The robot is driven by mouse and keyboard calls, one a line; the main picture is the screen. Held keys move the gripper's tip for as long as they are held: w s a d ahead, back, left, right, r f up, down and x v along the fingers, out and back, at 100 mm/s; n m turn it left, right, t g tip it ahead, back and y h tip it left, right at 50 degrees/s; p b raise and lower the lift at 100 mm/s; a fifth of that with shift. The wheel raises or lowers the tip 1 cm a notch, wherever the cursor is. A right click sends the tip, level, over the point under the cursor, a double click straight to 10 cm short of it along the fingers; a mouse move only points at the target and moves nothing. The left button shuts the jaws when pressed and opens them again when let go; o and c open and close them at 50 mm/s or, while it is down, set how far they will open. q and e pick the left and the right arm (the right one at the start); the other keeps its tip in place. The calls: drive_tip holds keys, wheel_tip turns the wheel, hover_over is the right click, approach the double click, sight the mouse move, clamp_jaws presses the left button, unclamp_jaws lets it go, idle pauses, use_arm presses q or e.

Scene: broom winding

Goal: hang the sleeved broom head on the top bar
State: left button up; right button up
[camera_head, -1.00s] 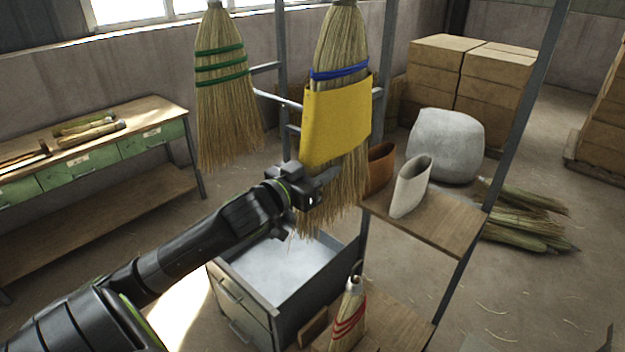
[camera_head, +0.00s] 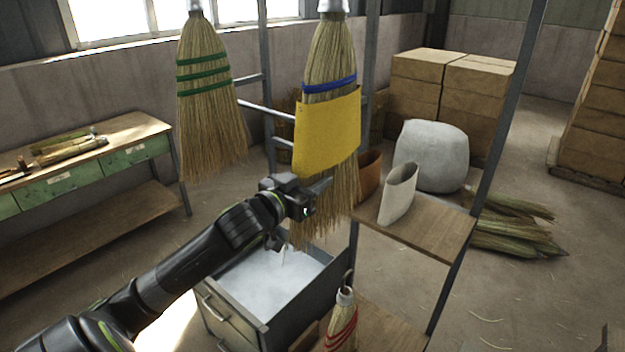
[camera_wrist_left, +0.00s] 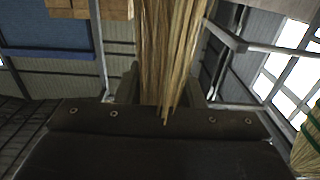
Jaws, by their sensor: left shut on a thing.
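The sleeved broom head (camera_head: 330,70) is straw with a blue binding and a yellow sleeve (camera_head: 327,132) around its middle. It is upright, and its top has a metallic cap at the upper picture edge. The top bar cannot be made out; whether the head hangs on it cannot be told. My left gripper (camera_head: 308,195) is shut on the lower straw, below the sleeve. In the left wrist view, straw (camera_wrist_left: 168,50) stands between its fingers. My right gripper is not in view.
A green-bound broom head (camera_head: 208,100) hangs at the left. A brown sleeve (camera_head: 368,172) and a white sleeve (camera_head: 398,193) stand on a wooden shelf (camera_head: 435,228). Below are an open drawer (camera_head: 270,285) and a red-bound broom (camera_head: 342,325). A dark post (camera_head: 500,125) rises at the right.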

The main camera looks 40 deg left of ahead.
use_arm(q)
drive_tip(key=o, duration=1.3)
drive_tip(key=shift+s+r, duration=0.1)
drive_tip(key=shift+s, duration=0.35)
drive_tip(key=s+a+p, duration=0.1)
drive_tip(key=s+p, duration=0.3)
drive_tip(key=s, duration=1.2)
drive_tip(key=shift+s+a+p, duration=0.15)
drive_tip(key=shift+s+p, duration=0.15)
drive_tip(key=shift+p, duration=0.1)
